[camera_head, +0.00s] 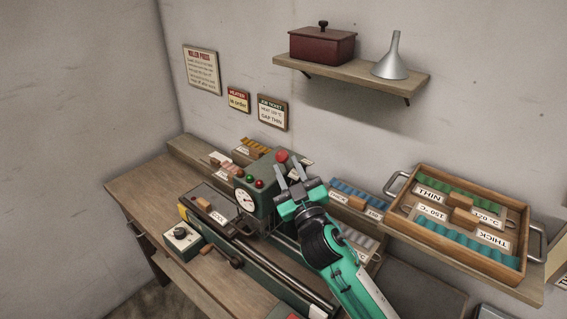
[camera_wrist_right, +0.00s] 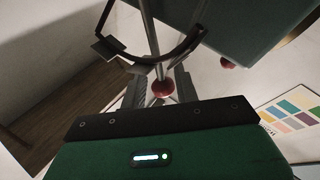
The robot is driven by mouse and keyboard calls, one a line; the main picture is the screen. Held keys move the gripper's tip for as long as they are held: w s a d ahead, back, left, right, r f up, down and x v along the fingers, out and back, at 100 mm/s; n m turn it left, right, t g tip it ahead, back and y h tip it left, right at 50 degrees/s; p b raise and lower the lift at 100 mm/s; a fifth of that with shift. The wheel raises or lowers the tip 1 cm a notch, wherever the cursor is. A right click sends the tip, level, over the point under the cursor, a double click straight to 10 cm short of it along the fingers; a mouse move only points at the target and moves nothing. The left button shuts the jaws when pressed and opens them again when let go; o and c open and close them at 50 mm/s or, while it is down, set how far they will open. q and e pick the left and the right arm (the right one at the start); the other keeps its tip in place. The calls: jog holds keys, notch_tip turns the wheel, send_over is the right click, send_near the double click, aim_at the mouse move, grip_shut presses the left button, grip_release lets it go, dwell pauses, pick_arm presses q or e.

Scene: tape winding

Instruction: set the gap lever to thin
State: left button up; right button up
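The dark green press (camera_head: 256,197) stands on the bench with a dial gauge and red and green lamps on its face. My right gripper (camera_head: 290,172) is over its right side, fingers apart. In the right wrist view, a metal rod ending in a red ball (camera_wrist_right: 163,88) lies in line with the gap between the fingers of my right gripper (camera_wrist_right: 158,85); it may be the gap lever. I cannot tell whether the fingers touch it. A red knob (camera_head: 282,156) shows above the press in the head view. The lever's setting is not readable. My left gripper is out of view.
A job ticket (camera_head: 272,112) on the wall reads gap thin. A wooden tray (camera_head: 408,170) with tags and coloured strips stands at the right. A control box (camera_head: 181,237) sits at the left front. The bench's left end (camera_head: 140,190) is clear. A shelf (camera_head: 350,80) hangs above.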

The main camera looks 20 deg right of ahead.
pick_arm(q)
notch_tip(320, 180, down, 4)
jog(key=b, duration=0.2)
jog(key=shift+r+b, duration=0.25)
jog(key=shift+b, duration=0.15)
pick_arm(e)
jog(key=v, duration=0.9)
jog(key=shift+s, duration=0.3)
